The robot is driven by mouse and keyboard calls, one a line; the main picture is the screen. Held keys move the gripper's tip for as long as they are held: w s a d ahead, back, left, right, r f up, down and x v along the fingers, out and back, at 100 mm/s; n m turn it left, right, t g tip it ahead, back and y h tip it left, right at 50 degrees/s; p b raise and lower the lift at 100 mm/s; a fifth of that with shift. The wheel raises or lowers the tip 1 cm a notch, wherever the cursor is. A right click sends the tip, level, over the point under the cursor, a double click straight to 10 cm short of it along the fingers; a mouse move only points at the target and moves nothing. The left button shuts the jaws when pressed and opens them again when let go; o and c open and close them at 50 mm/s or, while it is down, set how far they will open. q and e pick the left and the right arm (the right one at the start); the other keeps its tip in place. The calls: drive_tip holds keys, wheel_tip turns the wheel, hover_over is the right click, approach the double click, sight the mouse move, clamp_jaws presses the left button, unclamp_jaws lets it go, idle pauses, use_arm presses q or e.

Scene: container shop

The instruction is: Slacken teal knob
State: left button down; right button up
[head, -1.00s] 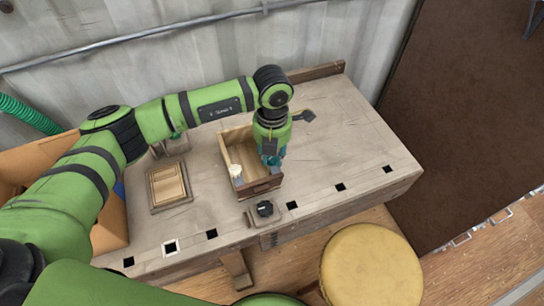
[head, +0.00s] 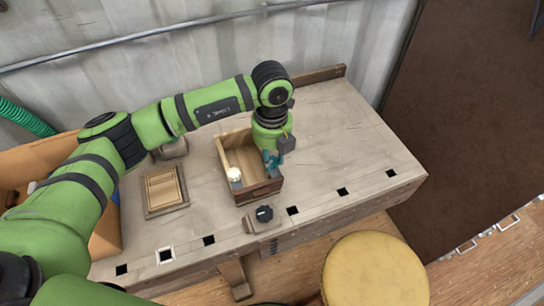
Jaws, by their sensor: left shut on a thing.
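The teal knob (head: 271,160) is at the right side of an open wooden box (head: 228,160) on the workbench. My left gripper (head: 273,151) points down over it from above and is shut on it. The gripper body and a dark grey block on my wrist hide part of the knob. My right gripper is not in view.
A white knob (head: 234,175) is at the box's left front corner. A wooden framed panel (head: 165,190) lies left of the box. A yellow round stool (head: 375,272) stands in front. The workbench (head: 345,150) is clear to the right.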

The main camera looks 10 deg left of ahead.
sight(272, 159)
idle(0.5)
use_arm(q)
drive_tip(key=c, duration=1)
unclamp_jaws()
drive_tip(key=shift+w, duration=0.1)
drive_tip(key=shift+o, duration=0.2)
wheel_tip(272, 159, up, 12)
